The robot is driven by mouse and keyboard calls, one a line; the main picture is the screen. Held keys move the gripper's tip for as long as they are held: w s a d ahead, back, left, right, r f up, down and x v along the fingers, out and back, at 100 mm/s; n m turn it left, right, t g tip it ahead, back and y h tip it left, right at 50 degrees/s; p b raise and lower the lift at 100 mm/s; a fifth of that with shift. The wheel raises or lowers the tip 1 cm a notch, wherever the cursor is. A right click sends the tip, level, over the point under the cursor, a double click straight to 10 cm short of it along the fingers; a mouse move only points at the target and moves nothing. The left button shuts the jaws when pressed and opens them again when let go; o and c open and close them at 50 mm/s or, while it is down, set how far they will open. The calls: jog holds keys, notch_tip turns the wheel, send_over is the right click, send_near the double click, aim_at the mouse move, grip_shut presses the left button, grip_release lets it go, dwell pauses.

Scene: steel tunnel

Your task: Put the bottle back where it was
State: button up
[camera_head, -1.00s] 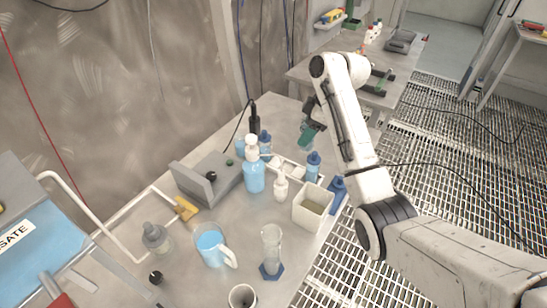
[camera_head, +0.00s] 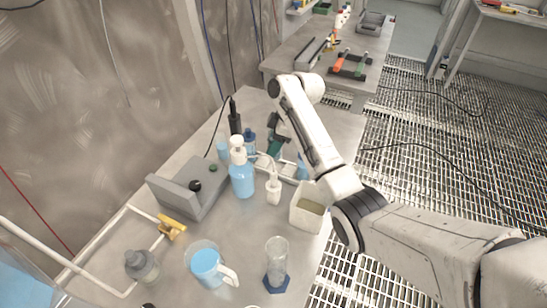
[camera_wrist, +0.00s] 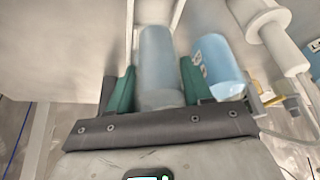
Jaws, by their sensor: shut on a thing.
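My gripper (camera_head: 275,147) is over the far part of the near bench in the head view, behind the pump bottle. In the wrist view its green fingers (camera_wrist: 160,88) stand on either side of a translucent grey-blue bottle (camera_wrist: 161,60), and they are shut on it. In the head view the held bottle is hard to make out behind the gripper and the things around it. A blue bottle (camera_wrist: 218,65) stands just right of the held one in the wrist view.
Close by are a pump bottle with blue liquid (camera_head: 242,178), a white wash bottle (camera_head: 273,190), a dark-capped bottle (camera_head: 249,142) and a square white container (camera_head: 307,208). A grey device (camera_head: 187,190), a jug (camera_head: 207,264) and a glass cylinder (camera_head: 277,262) stand nearer. The bench's far right corner looks clear.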

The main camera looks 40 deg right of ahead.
jog(key=shift+f, duration=2.7)
jog(key=shift+f, duration=0.15)
jog(key=o, duration=1.2)
jog(key=shift+c, duration=0.2)
jog(key=v, duration=1.2)
jog(key=shift+s, duration=0.1)
